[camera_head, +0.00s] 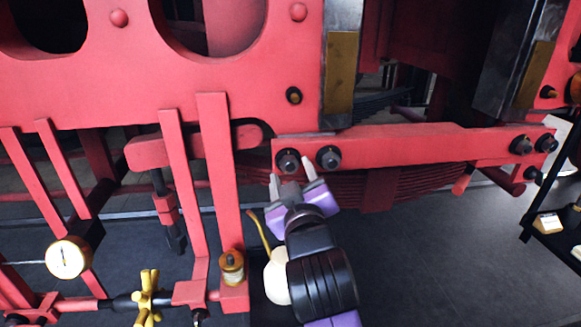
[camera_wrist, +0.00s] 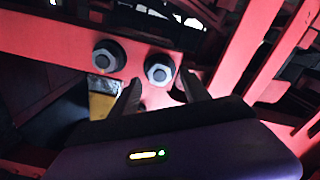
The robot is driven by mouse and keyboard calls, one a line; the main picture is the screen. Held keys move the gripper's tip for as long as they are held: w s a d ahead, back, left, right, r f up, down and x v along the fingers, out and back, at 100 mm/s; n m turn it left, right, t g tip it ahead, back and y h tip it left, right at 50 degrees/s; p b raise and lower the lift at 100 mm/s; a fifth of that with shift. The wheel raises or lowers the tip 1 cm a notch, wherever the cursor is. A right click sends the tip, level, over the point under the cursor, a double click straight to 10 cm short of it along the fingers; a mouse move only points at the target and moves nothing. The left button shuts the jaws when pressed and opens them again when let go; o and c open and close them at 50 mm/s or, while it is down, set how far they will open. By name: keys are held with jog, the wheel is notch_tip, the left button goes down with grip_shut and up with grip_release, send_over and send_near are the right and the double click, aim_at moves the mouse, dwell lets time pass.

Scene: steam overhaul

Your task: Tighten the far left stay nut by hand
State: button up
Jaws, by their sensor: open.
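The far left stay nut (camera_head: 288,161) is a dark hex nut with a washer at the left end of the red stay bar (camera_head: 420,147). A similar nut (camera_head: 328,157) sits close to its right. My gripper (camera_head: 290,171) is open and empty, just below and in front of the far left nut. In the wrist view, which appears upside down, the far left nut (camera_wrist: 159,70) shows between and beyond the two fingertips (camera_wrist: 160,86). The neighbouring nut (camera_wrist: 108,57) is outside the fingers, to the left. I cannot tell whether any finger touches the nut.
Two more nuts sit at the bar's right end (camera_head: 533,143). Red upright bars (camera_head: 220,180) stand left of my arm, with a brass-capped fitting (camera_head: 232,267), a gauge (camera_head: 69,258) and a yellow valve handle (camera_head: 148,298).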

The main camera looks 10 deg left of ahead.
jog(key=shift+x, duration=0.8)
jog(key=shift+c, duration=0.4)
grip_shut()
